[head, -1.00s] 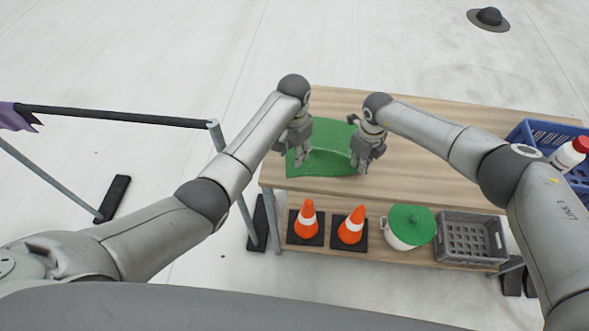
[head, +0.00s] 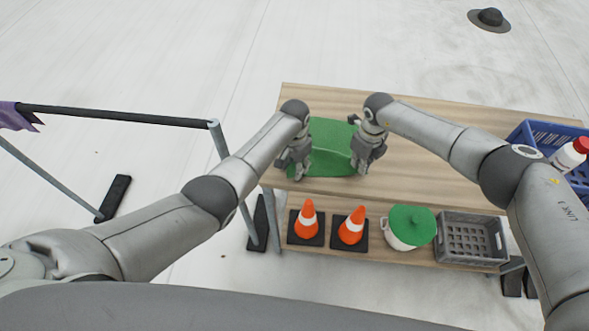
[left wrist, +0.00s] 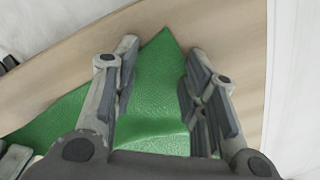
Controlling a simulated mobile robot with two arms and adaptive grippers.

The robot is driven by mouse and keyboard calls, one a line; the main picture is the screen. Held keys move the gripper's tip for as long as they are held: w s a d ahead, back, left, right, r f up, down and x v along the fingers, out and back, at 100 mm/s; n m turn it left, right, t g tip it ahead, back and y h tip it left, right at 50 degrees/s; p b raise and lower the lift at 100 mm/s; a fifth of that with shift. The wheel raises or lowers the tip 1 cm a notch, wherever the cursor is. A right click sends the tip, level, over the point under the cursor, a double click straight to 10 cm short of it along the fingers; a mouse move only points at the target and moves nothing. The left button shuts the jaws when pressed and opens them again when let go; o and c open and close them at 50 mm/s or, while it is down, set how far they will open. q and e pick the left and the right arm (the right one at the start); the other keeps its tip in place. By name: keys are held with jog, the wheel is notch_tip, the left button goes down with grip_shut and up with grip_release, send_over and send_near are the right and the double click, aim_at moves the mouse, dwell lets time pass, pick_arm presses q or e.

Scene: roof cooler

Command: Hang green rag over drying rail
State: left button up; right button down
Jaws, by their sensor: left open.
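The green rag (head: 328,140) lies on the wooden top of the table, with a raised fold between my two grippers. My left gripper (head: 297,174) is at the rag's left edge. In the left wrist view my left gripper (left wrist: 158,75) is open, with a pointed corner of the rag (left wrist: 155,95) between its fingers. My right gripper (head: 360,166) is at the rag's right edge; whether its fingers are closed on the cloth cannot be made out. The black drying rail (head: 120,117) stands to the left, apart from the table, with a purple cloth (head: 18,116) on its far left end.
The lower shelf holds two orange cones (head: 307,219) (head: 352,226), a white pot with a green lid (head: 409,225) and a grey crate (head: 470,238). A blue crate (head: 540,135) with a white bottle (head: 568,156) stands at the table's right. Floor shows between rail and table.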

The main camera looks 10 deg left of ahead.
pick_arm(q)
jog(key=shift+s+f, duration=0.1)
grip_shut()
dwell(0.3)
jog(key=shift+r, duration=2.55)
